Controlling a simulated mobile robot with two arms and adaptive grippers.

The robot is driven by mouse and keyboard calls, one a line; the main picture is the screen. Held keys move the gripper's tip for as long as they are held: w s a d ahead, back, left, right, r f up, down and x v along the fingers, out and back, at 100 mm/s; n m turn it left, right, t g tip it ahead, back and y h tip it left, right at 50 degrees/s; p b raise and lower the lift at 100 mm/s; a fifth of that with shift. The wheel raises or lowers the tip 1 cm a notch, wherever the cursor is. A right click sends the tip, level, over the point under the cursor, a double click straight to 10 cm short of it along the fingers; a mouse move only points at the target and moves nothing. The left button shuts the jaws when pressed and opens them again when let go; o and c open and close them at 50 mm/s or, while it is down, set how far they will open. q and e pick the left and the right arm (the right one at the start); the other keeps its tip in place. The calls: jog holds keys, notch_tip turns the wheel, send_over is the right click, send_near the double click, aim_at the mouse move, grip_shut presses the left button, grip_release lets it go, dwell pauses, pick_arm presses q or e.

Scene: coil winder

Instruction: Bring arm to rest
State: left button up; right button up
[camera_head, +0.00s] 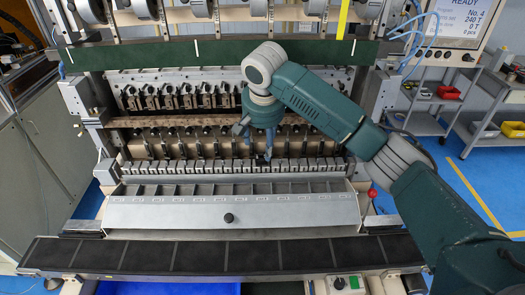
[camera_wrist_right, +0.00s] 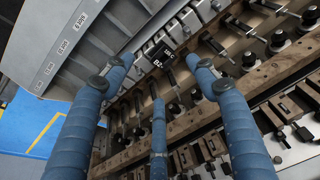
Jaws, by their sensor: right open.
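My right arm reaches in from the right of the head view and bends down over the coil winder (camera_head: 155,138). My right gripper (camera_head: 257,146) points down at the winder's row of spindles and clamps, just behind the grey labelled tray (camera_head: 160,213). In the right wrist view its blue fingers (camera_wrist_right: 160,78) are spread apart with nothing between them. Behind them lie the winder's brown rails (camera_wrist_right: 135,150) and dark clamps. A small dark block with white marks (camera_wrist_right: 158,56) shows between the fingertips; I cannot tell whether a finger touches anything. My left gripper is in neither view.
A dark green beam (camera_head: 210,53) spans the winder above the spindles. A red-knobbed lever (camera_head: 372,193) stands right of the tray. A dark padded ledge (camera_head: 200,257) runs along the front. A screen (camera_head: 462,20) reads READY. Carts (camera_head: 425,122) stand on the right.

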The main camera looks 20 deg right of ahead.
jog(key=v, duration=0.3)
jog(key=shift+s+r, duration=0.1)
jog(key=shift+r, duration=0.25)
jog(key=shift+f, duration=0.15)
